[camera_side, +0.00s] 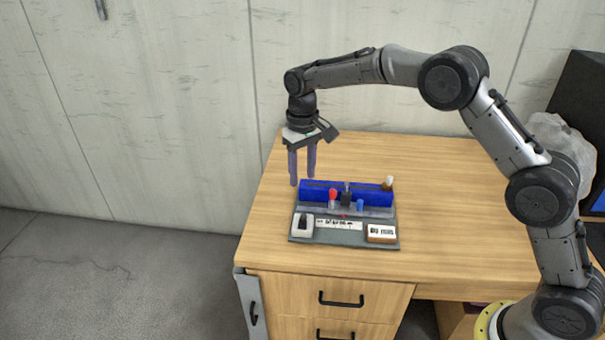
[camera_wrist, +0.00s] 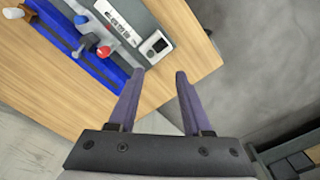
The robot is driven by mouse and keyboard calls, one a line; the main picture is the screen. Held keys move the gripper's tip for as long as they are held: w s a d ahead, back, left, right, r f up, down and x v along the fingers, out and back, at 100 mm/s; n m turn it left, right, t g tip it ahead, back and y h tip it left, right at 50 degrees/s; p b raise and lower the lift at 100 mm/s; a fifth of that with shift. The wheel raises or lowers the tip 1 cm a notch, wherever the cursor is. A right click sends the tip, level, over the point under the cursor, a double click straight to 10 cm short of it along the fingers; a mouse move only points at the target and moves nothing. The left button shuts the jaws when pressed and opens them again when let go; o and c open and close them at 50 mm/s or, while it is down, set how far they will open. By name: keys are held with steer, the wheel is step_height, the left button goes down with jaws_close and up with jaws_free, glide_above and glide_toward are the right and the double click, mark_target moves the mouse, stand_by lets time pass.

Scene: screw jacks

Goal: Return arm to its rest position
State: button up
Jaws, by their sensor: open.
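My gripper (camera_side: 302,166) hangs from the arm above the back left part of the desk. Its two purple fingers point down and stand apart with nothing between them. In the wrist view the open fingers (camera_wrist: 158,82) show only wood desktop and grey floor between and beyond them. The screw jack station, a grey base plate (camera_side: 345,237) with a long blue block (camera_side: 318,190) at its back, lies in front and to the right of the fingers. The blue block also shows at the upper left of the wrist view (camera_wrist: 62,38). No contact shows.
On the station are a red knob (camera_side: 333,195), a small blue part (camera_side: 360,204), a white switch box (camera_side: 302,225) and a labelled box (camera_side: 381,233). A brown-and-white piece (camera_side: 388,183) stands at the block's right end. The wooden desktop (camera_side: 440,190) is clear to the right.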

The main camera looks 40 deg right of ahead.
steer(key=s+d+r+t, duration=0.1)
steer(key=s+r, duration=0.1)
steer(key=r, duration=0.5)
steer(key=s+d+r+t, duration=0.1)
steer(key=s+d+r, duration=0.1)
steer(key=r, duration=0.4)
steer(key=s+d+r+t, duration=0.2)
steer(key=s+d+r, duration=0.1)
steer(key=s+r, duration=0.75)
steer(key=s+d+f+t, duration=0.1)
steer(key=s+f+t, duration=0.15)
steer(key=s, duration=1.35)
steer(key=s+f, duration=0.7)
steer(key=f, duration=0.2)
steer(key=shift+d+g, duration=0.2)
steer(key=shift+g, duration=0.25)
steer(key=shift+c, duration=0.2)
